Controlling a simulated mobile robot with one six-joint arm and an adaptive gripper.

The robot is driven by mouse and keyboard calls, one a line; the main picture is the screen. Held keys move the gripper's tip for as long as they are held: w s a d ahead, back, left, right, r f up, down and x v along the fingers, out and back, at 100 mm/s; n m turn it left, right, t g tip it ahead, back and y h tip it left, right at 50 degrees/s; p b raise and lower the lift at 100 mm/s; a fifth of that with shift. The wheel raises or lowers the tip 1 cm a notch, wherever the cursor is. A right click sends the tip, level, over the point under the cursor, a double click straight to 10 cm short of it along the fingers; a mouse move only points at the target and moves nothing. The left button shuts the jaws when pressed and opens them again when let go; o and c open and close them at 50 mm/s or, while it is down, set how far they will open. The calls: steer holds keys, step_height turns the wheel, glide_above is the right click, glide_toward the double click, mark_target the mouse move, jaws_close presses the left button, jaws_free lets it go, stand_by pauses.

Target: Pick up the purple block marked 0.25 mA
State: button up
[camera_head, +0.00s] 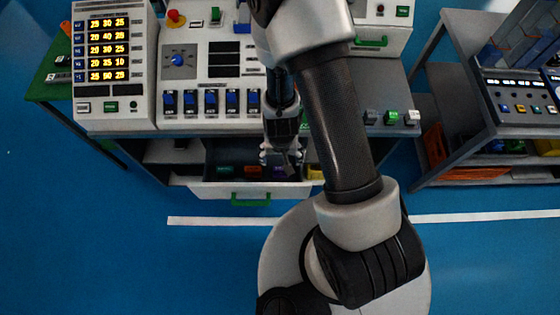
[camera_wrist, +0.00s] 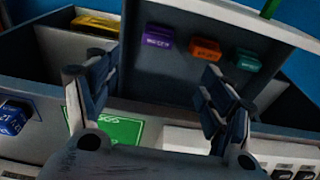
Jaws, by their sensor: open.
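The purple block (camera_wrist: 159,36) lies in the open drawer (camera_head: 240,190); white marking shows on its face but is too small to read surely. In the wrist view it is beyond the fingertips, near the middle between them. In the head view the purple block (camera_head: 281,171) is partly covered by my gripper (camera_head: 280,158). In the wrist view my gripper (camera_wrist: 155,70) is open, with nothing between its fingers. It is apart from the block.
An orange block (camera_wrist: 205,50) and a green block (camera_wrist: 247,61) lie in a row beside the purple one. A yellow block (camera_wrist: 97,24) sits in a neighbouring compartment behind a divider. The drawer walls and the control panel (camera_head: 210,75) edge are close to my gripper.

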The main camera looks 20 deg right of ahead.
steer(key=b, duration=0.4)
glide_above(281, 169)
steer(key=s, duration=0.1)
steer(key=f, duration=1.1)
steer(key=shift+s+a+f, duration=0.1)
steer(key=shift+a+f, duration=0.1)
steer(key=shift+a, duration=0.05)
steer(key=shift+w+d+f+b, duration=0.1)
steer(key=shift+w+f+b, duration=0.25)
steer(key=shift+f, duration=0.65)
steer(key=shift+w+d+f+b, duration=0.15)
steer(key=shift+f+b, duration=0.35)
steer(key=shift+f, duration=0.5)
steer(key=shift+w+d+f+b, duration=0.15)
steer(key=shift+f+b, duration=0.3)
steer(key=shift+f, duration=0.55)
steer(key=shift+r, duration=0.1)
steer(key=shift+c, duration=0.6)
steer(key=c, duration=1.1)
